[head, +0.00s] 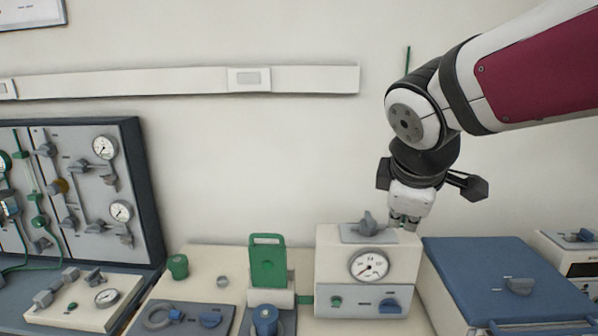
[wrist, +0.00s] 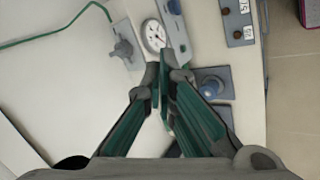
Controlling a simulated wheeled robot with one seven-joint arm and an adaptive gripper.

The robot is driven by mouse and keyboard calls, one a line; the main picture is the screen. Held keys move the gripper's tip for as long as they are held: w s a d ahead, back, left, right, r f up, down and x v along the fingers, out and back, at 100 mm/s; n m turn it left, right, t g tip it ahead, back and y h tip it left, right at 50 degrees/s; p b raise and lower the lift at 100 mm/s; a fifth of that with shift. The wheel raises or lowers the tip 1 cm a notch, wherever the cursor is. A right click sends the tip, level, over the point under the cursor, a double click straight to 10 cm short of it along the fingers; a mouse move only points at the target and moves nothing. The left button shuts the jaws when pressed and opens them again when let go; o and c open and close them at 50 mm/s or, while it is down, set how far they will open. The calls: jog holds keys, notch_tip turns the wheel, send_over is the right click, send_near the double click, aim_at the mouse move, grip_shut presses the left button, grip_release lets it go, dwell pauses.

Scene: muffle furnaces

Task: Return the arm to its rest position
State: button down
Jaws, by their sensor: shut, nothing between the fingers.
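My gripper (head: 403,222) hangs from the arm at the upper right of the head view, pointing down. Its tips are at the top right edge of a cream control box (head: 332,245) with a round gauge (head: 368,265); I cannot tell whether they touch it. In the wrist view my gripper (wrist: 163,85) shows two green-padded fingers brought together with nothing between them. The gauge also shows beyond the tips in the wrist view (wrist: 153,35).
A blue-lidded unit (head: 460,262) stands right of the control box. A green upright handle (head: 267,262) and a green knob (head: 178,266) stand to its left. A dark-framed gauge panel (head: 150,200) is at far left. The wall above is mostly clear, with a white rail (head: 180,82).

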jog(key=s+d+f+m+y, duration=0.1)
jog(key=s+m, duration=0.5)
jog(key=s, duration=0.3)
jog(key=s+d+f+m+g+y, duration=0.1)
jog(key=s+f+m, duration=0.1)
jog(key=s+m, duration=0.5)
jog(key=shift+s, duration=1.05)
